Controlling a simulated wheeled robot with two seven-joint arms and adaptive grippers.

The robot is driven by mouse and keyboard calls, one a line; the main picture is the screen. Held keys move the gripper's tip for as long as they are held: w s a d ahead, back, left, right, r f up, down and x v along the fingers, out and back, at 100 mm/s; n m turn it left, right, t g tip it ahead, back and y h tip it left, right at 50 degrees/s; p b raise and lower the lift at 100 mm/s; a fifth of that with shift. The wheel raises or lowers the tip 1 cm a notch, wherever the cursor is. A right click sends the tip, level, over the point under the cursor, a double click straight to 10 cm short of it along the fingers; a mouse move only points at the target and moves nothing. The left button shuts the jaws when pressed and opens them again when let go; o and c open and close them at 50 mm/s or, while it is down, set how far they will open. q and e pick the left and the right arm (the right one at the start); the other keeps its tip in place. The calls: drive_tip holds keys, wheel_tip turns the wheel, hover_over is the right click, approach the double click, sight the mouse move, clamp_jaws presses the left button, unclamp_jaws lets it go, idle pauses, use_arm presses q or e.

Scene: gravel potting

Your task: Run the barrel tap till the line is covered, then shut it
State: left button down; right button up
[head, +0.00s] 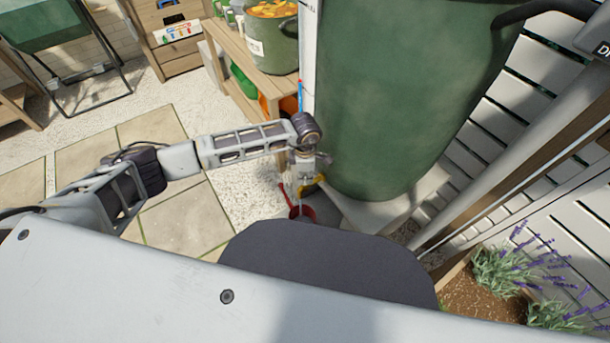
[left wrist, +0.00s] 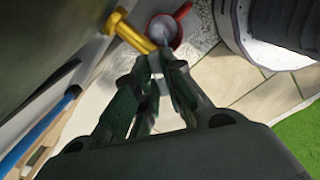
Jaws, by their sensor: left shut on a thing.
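The big green barrel (head: 405,90) stands right of centre in the head view. Its yellow tap (left wrist: 132,30) sticks out low on its side in the left wrist view. A red vessel with a handle (head: 302,212) is below the tap; in the left wrist view the red vessel (left wrist: 165,30) shows a greyish inside. My left gripper (left wrist: 160,66) is at the tap, its fingertips closed on what looks like the tap's lever, mostly hidden by the fingers. I cannot make out a line in the vessel or its water level. My right gripper is not in view.
A white strip with a blue bar (left wrist: 40,130) runs along the barrel. A wooden shelf (head: 235,65) with a green pot (head: 272,40) stands behind. Lavender (head: 520,265) grows at right. Paving and pale gravel lie left of the tap.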

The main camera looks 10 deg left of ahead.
sight(305, 178)
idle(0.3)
use_arm(q)
drive_tip(key=c, duration=1.5)
unclamp_jaws()
drive_tip(key=shift+r, duration=0.1)
wheel_tip(305, 178, up, 12)
